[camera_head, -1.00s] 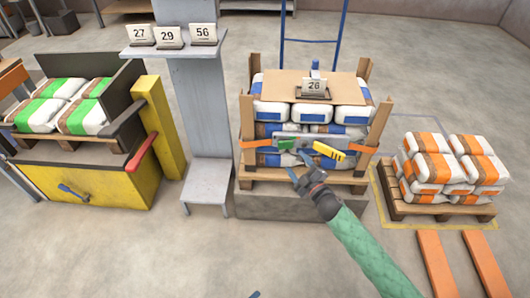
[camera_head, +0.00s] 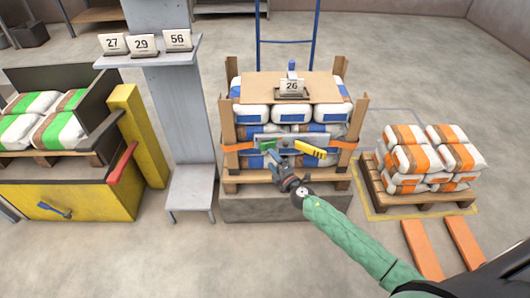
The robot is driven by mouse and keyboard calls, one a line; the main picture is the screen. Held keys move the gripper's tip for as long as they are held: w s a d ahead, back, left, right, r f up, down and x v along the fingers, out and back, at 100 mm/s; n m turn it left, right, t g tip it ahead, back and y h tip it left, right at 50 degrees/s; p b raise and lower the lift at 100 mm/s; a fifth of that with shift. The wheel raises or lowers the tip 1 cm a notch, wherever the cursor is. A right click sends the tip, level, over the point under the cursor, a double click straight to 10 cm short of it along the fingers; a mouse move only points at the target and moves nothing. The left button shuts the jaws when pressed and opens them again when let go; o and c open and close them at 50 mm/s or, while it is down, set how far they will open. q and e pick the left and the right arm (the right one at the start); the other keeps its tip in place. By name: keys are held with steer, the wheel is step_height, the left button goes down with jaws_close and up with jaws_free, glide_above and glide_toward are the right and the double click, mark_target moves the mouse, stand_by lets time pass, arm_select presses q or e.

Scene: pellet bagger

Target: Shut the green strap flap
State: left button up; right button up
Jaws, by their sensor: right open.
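The green strap flap (camera_head: 267,145) is a small green piece on the left part of a grey metal bar (camera_head: 286,140) across the front of the stacked pallet. It looks tilted out from the bar, but its exact angle is too small to tell. A longer yellow flap (camera_head: 311,149) sits to its right and sticks out at a slant. My right gripper (camera_head: 275,162) is open and empty, just below and slightly right of the green flap. I cannot tell whether they touch. My left gripper is out of view.
Orange straps (camera_head: 239,147) run from the bar to the corner boards (camera_head: 227,122). A card marked 26 (camera_head: 292,86) stands on the cardboard top sheet. A pallet of orange-banded bags (camera_head: 410,160) stands right; a grey column (camera_head: 185,110) and yellow machine (camera_head: 75,200) stand left.

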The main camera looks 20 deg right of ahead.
mark_target(262, 148)
steer(key=shift+x, duration=2.9)
steer(key=shift+p, duration=0.35)
steer(key=c, duration=1)
